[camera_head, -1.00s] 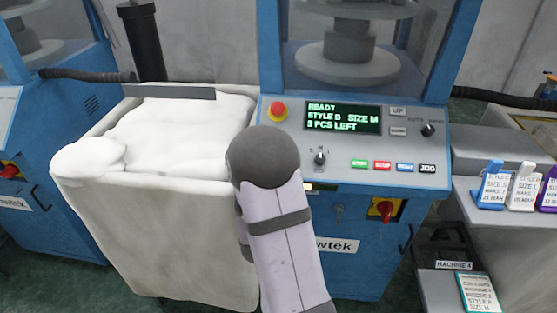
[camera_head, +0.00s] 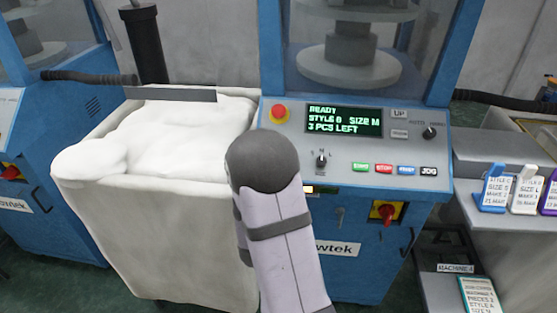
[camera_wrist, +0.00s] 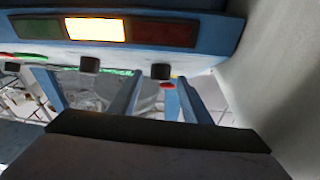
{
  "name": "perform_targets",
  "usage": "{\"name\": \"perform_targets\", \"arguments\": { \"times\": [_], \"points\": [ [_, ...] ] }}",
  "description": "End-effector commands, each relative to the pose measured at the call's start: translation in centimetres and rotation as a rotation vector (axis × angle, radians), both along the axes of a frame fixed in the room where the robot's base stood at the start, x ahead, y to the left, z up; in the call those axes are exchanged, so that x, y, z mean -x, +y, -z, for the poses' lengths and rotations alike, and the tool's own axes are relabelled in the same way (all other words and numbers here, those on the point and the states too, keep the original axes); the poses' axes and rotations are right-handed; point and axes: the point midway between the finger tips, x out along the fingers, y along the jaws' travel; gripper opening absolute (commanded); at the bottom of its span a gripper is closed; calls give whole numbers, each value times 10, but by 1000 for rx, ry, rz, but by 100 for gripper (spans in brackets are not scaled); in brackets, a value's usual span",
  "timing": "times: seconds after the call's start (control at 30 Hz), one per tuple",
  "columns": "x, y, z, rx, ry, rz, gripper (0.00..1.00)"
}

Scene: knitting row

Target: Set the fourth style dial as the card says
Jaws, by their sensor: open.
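The knitting machine's sloped panel (camera_head: 375,150) has a green display (camera_head: 344,121) reading READY, SIZE M and 3 PCS LEFT; its style letter is too blurred to tell. A small dial (camera_head: 321,161) sits below the display. The wrist view looks upside down and shows a dark knob (camera_wrist: 160,71) and another knob (camera_wrist: 89,65) along the panel. My gripper's dark body (camera_wrist: 158,132) fills the bottom there, apart from both knobs; it is open, holding nothing visible. A teal-edged card (camera_head: 479,296) lies below the MACHINE 4 label (camera_head: 455,268); its small text seems to say STYLE A.
A bin of white fabric (camera_head: 95,215) stands left of my arm. A red stop button (camera_head: 279,113), a row of coloured buttons (camera_head: 383,168) and a red rotary switch (camera_head: 386,211) are near. A lit amber lamp (camera_wrist: 97,29) is under the panel edge. Tagged cards (camera_head: 493,187) stand at right.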

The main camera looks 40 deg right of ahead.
Motion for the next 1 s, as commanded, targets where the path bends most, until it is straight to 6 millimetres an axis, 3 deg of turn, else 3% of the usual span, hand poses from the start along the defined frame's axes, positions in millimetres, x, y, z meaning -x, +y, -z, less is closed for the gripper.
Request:
{"name": "perform_targets", "arguments": {
  "times": [0.2, 1.0],
  "points": [
    [14, 17, 5, -1, 1, -2, 44],
    [42, 50, 12, -1, 3, -1, 44]
  ]
}}
